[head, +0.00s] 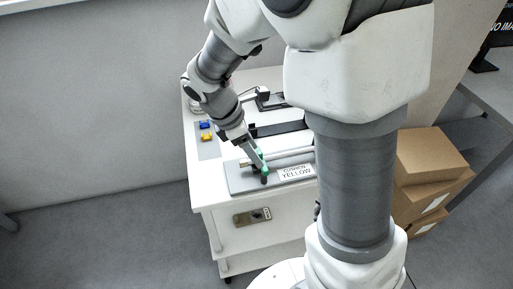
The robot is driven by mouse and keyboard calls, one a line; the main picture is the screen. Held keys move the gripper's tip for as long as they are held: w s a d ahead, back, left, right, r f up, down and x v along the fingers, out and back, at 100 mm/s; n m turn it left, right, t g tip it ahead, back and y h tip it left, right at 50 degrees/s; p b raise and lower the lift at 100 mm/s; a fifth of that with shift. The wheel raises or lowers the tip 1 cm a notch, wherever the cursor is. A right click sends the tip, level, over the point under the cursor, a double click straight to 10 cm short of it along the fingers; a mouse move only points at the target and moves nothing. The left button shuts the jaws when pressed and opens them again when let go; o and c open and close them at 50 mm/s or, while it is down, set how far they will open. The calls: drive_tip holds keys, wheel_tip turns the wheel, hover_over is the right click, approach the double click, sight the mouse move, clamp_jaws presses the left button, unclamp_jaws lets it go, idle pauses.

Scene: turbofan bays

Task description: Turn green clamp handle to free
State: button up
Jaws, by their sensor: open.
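The green clamp handle (264,171) shows in the head view near the front edge of a white cart. It stands on a grey fixture plate (238,184), beside a light tube (290,154). My gripper (258,165) is open and reaches down from the upper left to the green handle, its fingers at or very near it. My gripper partly hides the handle, and I cannot tell whether they touch.
Small blue (205,125) and yellow (206,137) blocks sit on a grey mat at the cart's left. A dark clamp-like device (267,99) stands at the back. A lower shelf holds a small item (252,217). Cardboard boxes (430,165) are stacked at right. Floor at left is clear.

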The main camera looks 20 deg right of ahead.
drive_tip(key=x, duration=0.6)
drive_tip(key=shift+f+b, duration=0.1)
drive_tip(key=shift+b, duration=0.3)
drive_tip(key=shift+c, duration=0.3)
clamp_jaws()
